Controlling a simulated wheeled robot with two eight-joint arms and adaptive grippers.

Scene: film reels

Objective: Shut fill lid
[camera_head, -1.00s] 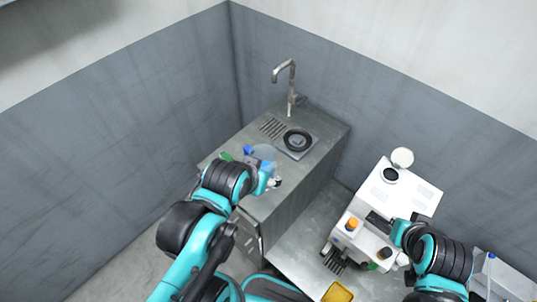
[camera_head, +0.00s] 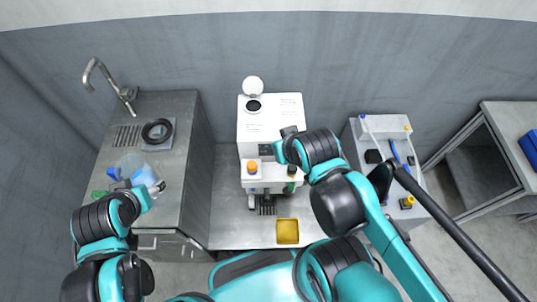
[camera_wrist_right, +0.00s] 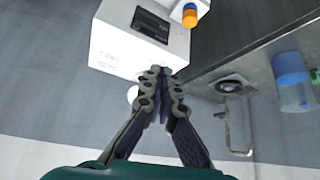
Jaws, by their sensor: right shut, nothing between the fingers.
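The white machine (camera_head: 270,122) stands against the back wall. Its round white fill lid (camera_head: 253,86) stands open, tipped up behind the dark fill opening (camera_head: 254,106). My right gripper (camera_head: 289,131) is at the machine's front right, to the right of and nearer than the opening, apart from the lid. In the right wrist view, its fingers (camera_wrist_right: 154,78) are shut with nothing between them, and the machine (camera_wrist_right: 135,48) lies beyond. A small white round part, perhaps the lid, is partly hidden behind the fingers there. My left gripper (camera_head: 156,188) is over the left counter; its fingers are too small to read.
An orange knob (camera_head: 252,167) and a yellow tray (camera_head: 288,231) are at the machine's front. A grey unit (camera_head: 388,150) stands to the right.

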